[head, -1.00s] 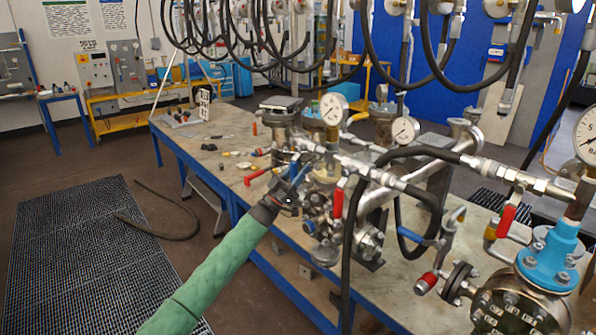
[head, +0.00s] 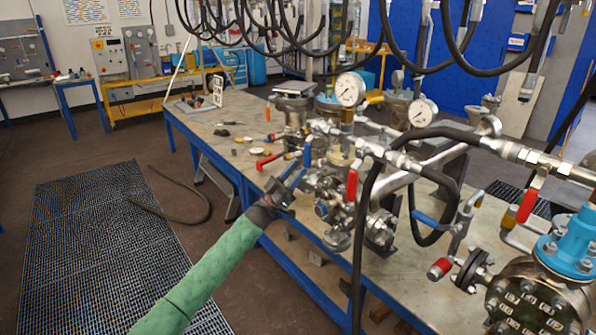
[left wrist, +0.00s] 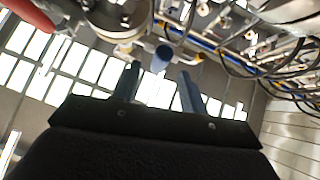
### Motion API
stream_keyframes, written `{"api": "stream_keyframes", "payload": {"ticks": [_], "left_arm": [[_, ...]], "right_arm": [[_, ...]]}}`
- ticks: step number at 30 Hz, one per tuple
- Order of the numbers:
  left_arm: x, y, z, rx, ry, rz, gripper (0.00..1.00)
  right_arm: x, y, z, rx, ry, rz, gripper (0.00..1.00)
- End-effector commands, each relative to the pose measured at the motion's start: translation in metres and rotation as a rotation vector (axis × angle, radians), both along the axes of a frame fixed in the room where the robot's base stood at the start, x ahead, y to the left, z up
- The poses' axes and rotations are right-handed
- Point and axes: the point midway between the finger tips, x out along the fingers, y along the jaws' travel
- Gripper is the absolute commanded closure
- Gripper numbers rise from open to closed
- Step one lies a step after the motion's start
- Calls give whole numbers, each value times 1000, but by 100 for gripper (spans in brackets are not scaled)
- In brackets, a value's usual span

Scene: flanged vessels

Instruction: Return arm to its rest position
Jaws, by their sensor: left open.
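My left arm (head: 200,275), in a green sleeve, reaches in from the bottom left of the head view. Its gripper (head: 296,178) is by the front edge of the workbench, next to the flanged vessels and valves (head: 335,190). In the left wrist view the two blue-grey fingers (left wrist: 158,88) stand apart with nothing held between them. A blue-ended fitting (left wrist: 162,58) shows beyond the fingertips, and I cannot tell how far off it is. My right gripper is not in view.
The workbench (head: 215,140) carries pressure gauges (head: 351,89), black hoses and a blue-topped flanged vessel (head: 567,245) at the right. More hoses hang overhead. A black floor grating (head: 105,240) and a loose hose (head: 180,212) lie at the left, where the floor is otherwise open.

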Motion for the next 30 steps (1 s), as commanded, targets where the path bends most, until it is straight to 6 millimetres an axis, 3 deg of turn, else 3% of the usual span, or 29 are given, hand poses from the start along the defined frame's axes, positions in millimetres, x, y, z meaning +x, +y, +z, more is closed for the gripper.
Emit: {"api": "stream_keyframes", "payload": {"ticks": [6, 11, 20, 30], "left_arm": [[-1, -1, -2, 1, 6, 5, 57], [-9, -4, -23, 11, 64, 59, 57], [-44, 0, -98, 99, 306, 284, 57], [-111, 29, -187, 277, 605, 503, 57]], "right_arm": [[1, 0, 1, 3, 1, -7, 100], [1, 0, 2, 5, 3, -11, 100], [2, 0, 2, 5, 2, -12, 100], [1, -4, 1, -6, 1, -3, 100]]}}
